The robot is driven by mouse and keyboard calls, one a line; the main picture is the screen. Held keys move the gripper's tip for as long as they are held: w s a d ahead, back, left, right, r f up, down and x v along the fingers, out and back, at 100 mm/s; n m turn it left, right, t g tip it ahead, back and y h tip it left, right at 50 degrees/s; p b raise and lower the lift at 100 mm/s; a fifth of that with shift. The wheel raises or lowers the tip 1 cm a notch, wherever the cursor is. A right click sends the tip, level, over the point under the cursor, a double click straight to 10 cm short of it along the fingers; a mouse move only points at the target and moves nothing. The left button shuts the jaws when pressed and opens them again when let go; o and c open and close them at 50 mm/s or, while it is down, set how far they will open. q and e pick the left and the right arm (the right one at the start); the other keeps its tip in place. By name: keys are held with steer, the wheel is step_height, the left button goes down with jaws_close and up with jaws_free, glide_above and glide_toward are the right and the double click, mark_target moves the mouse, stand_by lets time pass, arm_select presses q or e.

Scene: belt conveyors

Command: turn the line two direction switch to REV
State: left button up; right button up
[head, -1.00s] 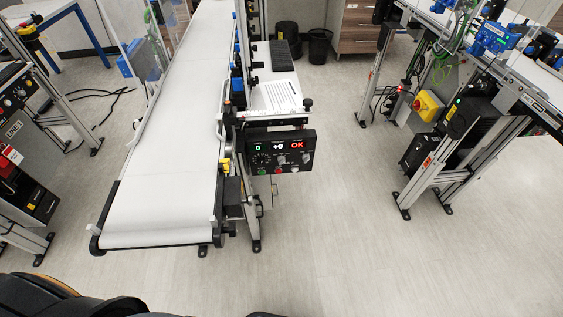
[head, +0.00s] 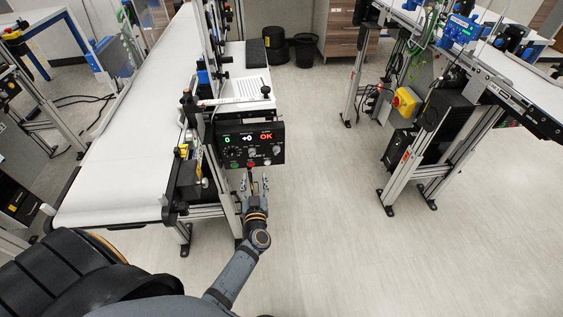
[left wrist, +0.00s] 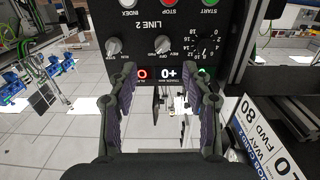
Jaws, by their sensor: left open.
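The dark line two control panel (head: 273,147) is mounted at the conveyor's near right side, with a lit display reading 0, +0 and OK. In the left wrist view it appears upside down, labelled LINE 2. The direction switch (left wrist: 163,44) is a grey knob with REV and other small lettering around it. Its exact pointing is too small to tell. My left gripper (head: 254,179) is open and empty, just below the panel in the head view. In the left wrist view its fingers (left wrist: 165,82) are spread below the knob, apart from it. My right gripper is not in view.
A second knob (left wrist: 113,45) and a speed dial (left wrist: 208,45) flank the switch. Red stop (left wrist: 170,3), green start and white index buttons share the panel. The white belt (head: 125,140) runs left of it. Floor to the right is clear up to another conveyor's frame (head: 405,165).

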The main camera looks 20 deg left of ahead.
mark_target(252, 155)
arm_select(q)
steer(key=x, duration=0.7)
steer(key=r+b+x, duration=0.1)
steer(key=x, duration=0.2)
steer(key=shift+w+a, duration=0.25)
steer(key=shift+a, duration=0.15)
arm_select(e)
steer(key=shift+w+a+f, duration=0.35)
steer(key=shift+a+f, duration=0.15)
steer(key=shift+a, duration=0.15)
arm_select(q)
jaws_close()
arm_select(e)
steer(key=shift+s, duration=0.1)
